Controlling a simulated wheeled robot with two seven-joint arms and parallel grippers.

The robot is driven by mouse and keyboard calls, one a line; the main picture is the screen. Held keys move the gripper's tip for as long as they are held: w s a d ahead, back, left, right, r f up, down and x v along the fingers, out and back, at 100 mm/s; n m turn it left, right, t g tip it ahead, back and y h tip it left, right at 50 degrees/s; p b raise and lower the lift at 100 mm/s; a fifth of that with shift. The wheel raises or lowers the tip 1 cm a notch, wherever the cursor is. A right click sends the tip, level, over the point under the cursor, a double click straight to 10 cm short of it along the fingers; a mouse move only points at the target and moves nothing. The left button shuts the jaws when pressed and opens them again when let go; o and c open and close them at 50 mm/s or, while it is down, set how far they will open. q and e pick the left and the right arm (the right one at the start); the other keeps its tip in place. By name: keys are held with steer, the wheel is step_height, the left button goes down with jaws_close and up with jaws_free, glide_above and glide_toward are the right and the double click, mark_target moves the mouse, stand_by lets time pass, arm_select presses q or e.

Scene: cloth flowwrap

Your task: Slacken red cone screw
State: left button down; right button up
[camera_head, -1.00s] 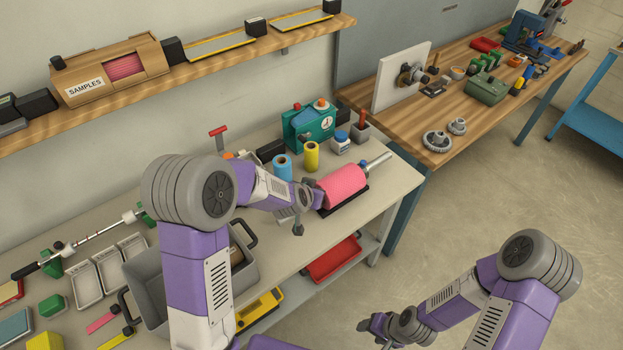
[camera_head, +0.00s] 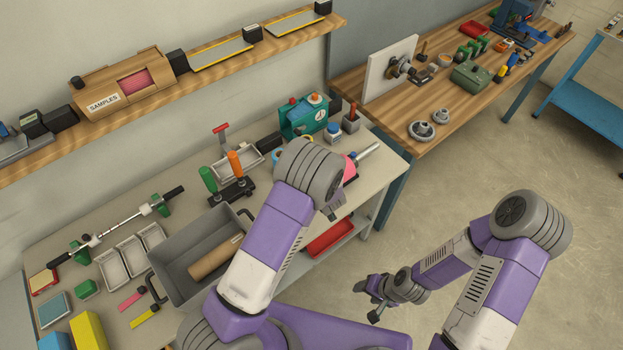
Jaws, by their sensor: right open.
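I cannot make out a red cone screw for certain. A silver shaft on green stands (camera_head: 127,222) lies at the back left of the bench, with small dark and pale parts on it. A pink roll (camera_head: 350,169) with a metal shaft end (camera_head: 369,151) is at the right end of the bench, mostly hidden behind my left arm. My right gripper (camera_head: 372,300) is open and empty, out over the floor in front of the bench, apart from everything.
A grey bin (camera_head: 165,290) holds a brown roll (camera_head: 215,258). Green and orange handles (camera_head: 221,183) stand behind it. White trays (camera_head: 112,270) are at the left, a teal device (camera_head: 303,118) at the back. A wooden shelf (camera_head: 215,70) overhangs the bench.

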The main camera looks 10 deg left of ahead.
stand_by(0.3)
arm_select(q)
steer(key=c, duration=1)
jaws_free()
steer(key=shift+d, duration=0.15)
steer(key=shift+w, duration=0.1)
